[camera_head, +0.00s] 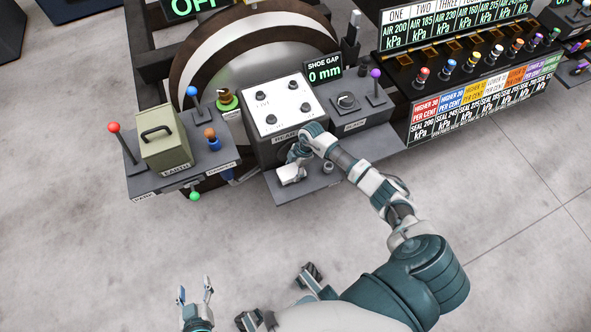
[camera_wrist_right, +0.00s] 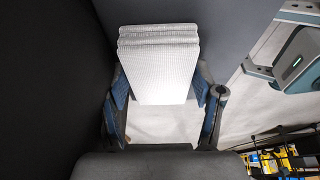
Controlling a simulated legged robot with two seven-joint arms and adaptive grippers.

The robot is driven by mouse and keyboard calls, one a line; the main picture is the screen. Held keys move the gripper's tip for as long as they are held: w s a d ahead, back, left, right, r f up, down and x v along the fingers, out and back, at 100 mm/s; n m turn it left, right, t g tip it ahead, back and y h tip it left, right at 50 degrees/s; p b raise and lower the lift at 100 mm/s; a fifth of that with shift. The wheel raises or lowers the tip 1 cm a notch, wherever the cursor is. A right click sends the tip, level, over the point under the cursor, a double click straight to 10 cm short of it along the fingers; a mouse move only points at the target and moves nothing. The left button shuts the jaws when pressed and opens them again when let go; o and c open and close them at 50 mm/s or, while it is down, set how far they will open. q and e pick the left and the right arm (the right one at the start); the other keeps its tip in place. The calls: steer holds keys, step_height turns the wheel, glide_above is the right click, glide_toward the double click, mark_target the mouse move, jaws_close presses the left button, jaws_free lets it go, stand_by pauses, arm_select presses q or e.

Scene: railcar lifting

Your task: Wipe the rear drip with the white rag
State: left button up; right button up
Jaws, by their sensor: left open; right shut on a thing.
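The white rag (camera_wrist_right: 158,75) is a folded, ribbed pad held between the blue-edged fingers of my right gripper (camera_wrist_right: 162,122) in the right wrist view. In the head view my right gripper (camera_head: 292,164) is at the low grey shelf in front of the white-topped block, with the rag (camera_head: 291,174) just above or on the shelf; I cannot tell whether it touches. My left gripper (camera_head: 195,292) is open and empty at the bottom, over the floor. I cannot make out a drip; the gripper and rag cover part of the shelf.
The white-topped block (camera_head: 285,105) stands just behind the right gripper. A green box (camera_head: 165,145) and several knobbed levers stand at the left. A panel with coloured labels (camera_head: 484,95) is at the right. The floor in front is clear.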

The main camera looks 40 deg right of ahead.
mark_target(288, 175)
steer(key=shift+w+a, duration=0.15)
steer(key=shift+a, duration=0.45)
steer(key=s+p, duration=0.2)
steer(key=p, duration=0.1)
steer(key=shift+s+a+r, duration=0.1)
steer(key=shift+s+a, duration=0.15)
steer(key=shift+a, duration=0.05)
steer(key=shift+s+a+p, duration=0.1)
steer(key=shift+s+p, duration=0.4)
steer(key=shift+s, duration=0.05)
steer(key=shift+s+f, duration=0.25)
steer(key=shift+w+a+p, duration=0.2)
steer(key=shift+a+p, duration=0.2)
steer(key=shift+a, duration=0.5)
steer(key=shift+w+d+f+b, duration=0.15)
steer(key=shift+w+b, duration=0.25)
steer(key=shift+w, duration=0.35)
steer(key=shift+w+d+r+b, duration=0.15)
steer(key=shift+w+b, duration=0.25)
steer(key=shift+w, duration=0.3)
steer(key=shift+w+d+r, duration=0.1)
steer(key=shift+w+d, duration=0.1)
steer(key=shift+w, duration=0.4)
arm_select(q)
steer(key=r, duration=0.4)
steer(key=shift+w, duration=0.35)
steer(key=shift+r, duration=0.1)
arm_select(e)
steer(key=shift+r, duration=0.1)
